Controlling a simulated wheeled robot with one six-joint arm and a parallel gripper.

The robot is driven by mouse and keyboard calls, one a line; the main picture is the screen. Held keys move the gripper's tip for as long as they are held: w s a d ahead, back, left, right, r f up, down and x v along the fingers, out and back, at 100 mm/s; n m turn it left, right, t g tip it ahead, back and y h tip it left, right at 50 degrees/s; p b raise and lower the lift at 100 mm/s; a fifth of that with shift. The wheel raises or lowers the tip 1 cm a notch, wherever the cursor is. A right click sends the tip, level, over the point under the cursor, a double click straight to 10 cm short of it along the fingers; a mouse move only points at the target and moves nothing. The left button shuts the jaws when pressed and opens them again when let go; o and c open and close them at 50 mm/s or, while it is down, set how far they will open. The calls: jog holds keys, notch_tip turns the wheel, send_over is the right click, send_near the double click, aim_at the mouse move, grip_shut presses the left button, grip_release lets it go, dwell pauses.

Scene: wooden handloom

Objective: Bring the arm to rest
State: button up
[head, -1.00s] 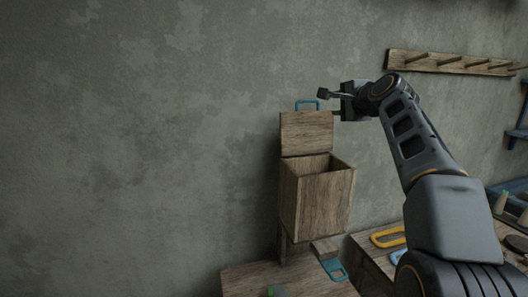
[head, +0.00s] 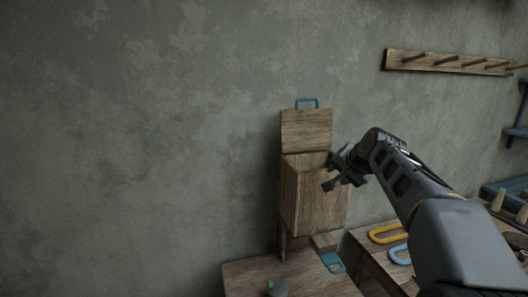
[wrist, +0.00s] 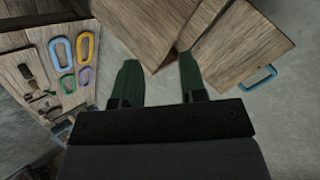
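My gripper (head: 333,176) hangs at the right side of a wooden wall box (head: 308,205) and overlaps it in the head view. In the wrist view, the two dark green fingers of my gripper (wrist: 158,61) stand apart with nothing between them. The box lid (head: 306,130) stands raised, with a blue handle (head: 307,103) on its top edge. In the wrist view, the lid (wrist: 243,42) and its handle (wrist: 258,80) are at the upper right. I cannot tell whether the gripper touches the box.
A low bench (head: 300,272) stands under the box, with a blue handle (head: 332,263) by it. A table at the right holds a yellow loop (head: 388,233) and a light blue loop (head: 400,255). A peg rail (head: 447,63) is on the wall. The wall area at left is clear.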

jog(key=s+a+f+n+g, duration=0.1)
jog(key=s+f+n, duration=0.1)
jog(key=s+f, duration=0.4)
jog(key=s+a+f+n+g+h, duration=0.1)
jog(key=s+a+f+n+g, duration=0.1)
jog(key=s+f, duration=0.4)
jog(key=s+a+f+n+g+h, duration=0.1)
jog(key=s+f+n, duration=0.3)
jog(key=s, duration=1)
notch_tip(320, 180, down, 3)
jog(key=shift+s+a+r+g, duration=0.2)
jog(key=shift+s+g, duration=0.1)
jog(key=shift+g, duration=0.2)
